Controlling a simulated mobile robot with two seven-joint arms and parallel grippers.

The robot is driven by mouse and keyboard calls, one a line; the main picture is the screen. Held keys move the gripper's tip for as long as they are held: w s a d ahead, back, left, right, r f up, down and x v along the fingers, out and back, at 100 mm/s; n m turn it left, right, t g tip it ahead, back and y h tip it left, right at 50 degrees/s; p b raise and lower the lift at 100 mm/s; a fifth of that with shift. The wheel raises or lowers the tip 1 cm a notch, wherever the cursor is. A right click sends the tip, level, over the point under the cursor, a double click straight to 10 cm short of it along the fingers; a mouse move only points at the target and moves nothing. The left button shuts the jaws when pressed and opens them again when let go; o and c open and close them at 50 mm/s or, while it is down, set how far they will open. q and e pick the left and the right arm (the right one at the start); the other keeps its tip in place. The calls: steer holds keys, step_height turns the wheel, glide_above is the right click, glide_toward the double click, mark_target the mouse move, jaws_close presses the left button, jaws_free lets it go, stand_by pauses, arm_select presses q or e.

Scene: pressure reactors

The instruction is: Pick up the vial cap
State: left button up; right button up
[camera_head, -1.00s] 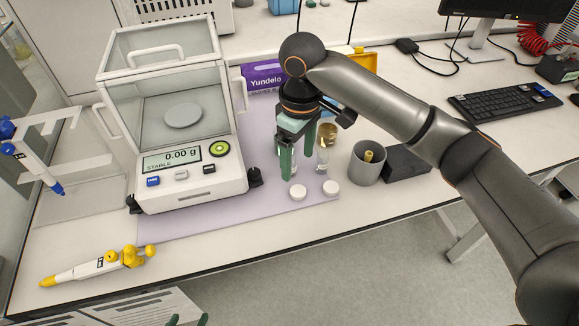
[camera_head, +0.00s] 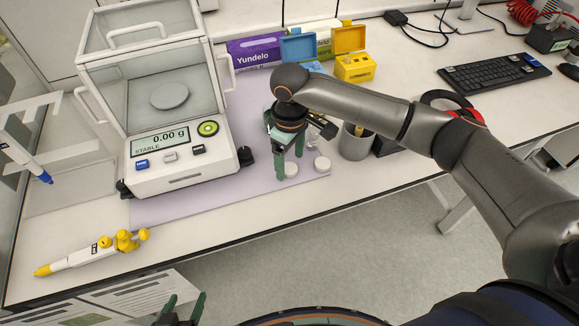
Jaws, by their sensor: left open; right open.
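Two round white vial caps lie on the lilac mat (camera_head: 200,203) in front of the balance. The left cap (camera_head: 291,169) is at the fingers of my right gripper (camera_head: 289,167), and the other cap (camera_head: 322,164) lies just to its right. My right gripper points down with its green fingers apart and low over the mat. One finger is at the left side of the left cap; I cannot tell whether it touches. My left gripper (camera_head: 185,300) is open and empty at the bottom edge, below the table front.
The balance (camera_head: 165,140) stands left of my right gripper. A grey cup (camera_head: 355,143) stands right of the caps. Yellow and blue boxes (camera_head: 354,66) are behind. A yellow-and-white pipette (camera_head: 92,252) lies at front left.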

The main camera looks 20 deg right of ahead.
steer(key=shift+f, duration=0.7)
jaws_close()
